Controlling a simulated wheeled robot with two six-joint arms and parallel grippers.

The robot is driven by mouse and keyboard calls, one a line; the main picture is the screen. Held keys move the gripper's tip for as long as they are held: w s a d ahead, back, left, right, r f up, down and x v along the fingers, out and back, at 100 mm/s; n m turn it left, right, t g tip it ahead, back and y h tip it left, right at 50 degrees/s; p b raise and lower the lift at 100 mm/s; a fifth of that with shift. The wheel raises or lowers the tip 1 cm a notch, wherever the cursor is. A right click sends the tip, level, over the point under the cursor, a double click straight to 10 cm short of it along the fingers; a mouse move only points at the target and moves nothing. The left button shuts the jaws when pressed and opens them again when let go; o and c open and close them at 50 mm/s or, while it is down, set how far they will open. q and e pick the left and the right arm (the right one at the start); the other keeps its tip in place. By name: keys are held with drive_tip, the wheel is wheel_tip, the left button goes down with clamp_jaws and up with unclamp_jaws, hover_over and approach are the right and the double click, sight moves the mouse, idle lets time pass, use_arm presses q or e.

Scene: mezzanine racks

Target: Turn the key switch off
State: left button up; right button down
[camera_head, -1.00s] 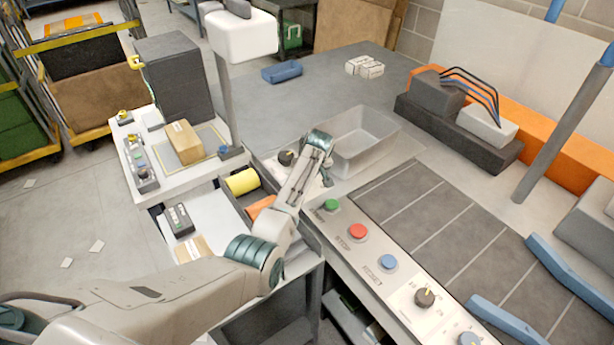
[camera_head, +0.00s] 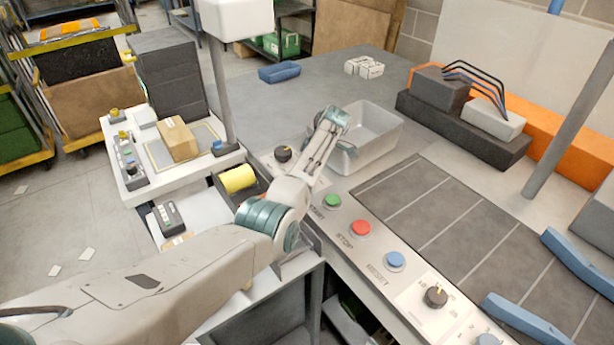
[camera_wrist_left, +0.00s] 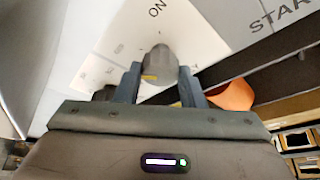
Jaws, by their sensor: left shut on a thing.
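The key switch knob (camera_wrist_left: 160,56) is grey with a yellow mark on its near side. It stands on a white plate (camera_wrist_left: 112,42) with the word ON above it in the left wrist view. My left gripper (camera_wrist_left: 160,78) has one finger on each side of the knob and is shut on it. In the head view my left arm reaches over the panel's far left end, and its wrist links hide the fingers and the held knob. My right gripper is not in view.
Along the panel are green START (camera_head: 332,201), red STOP (camera_head: 361,228) and blue RESET (camera_head: 395,261) buttons. A dark rotary knob (camera_head: 436,297) is nearer, and another (camera_head: 283,154) is beside my wrist. A grey tray (camera_head: 385,145) is behind my wrist.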

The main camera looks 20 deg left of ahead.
use_arm(q)
drive_tip(key=shift+w+n+g+b, duration=0.1)
drive_tip(key=shift+n+g+b, duration=0.2)
drive_tip(key=shift+n+b, duration=0.4)
drive_tip(key=o, duration=1)
drive_tip(key=b+v, duration=0.2)
drive_tip(key=v, duration=0.9)
drive_tip(key=shift+b, duration=0.35)
drive_tip(key=shift+a+f, duration=0.1)
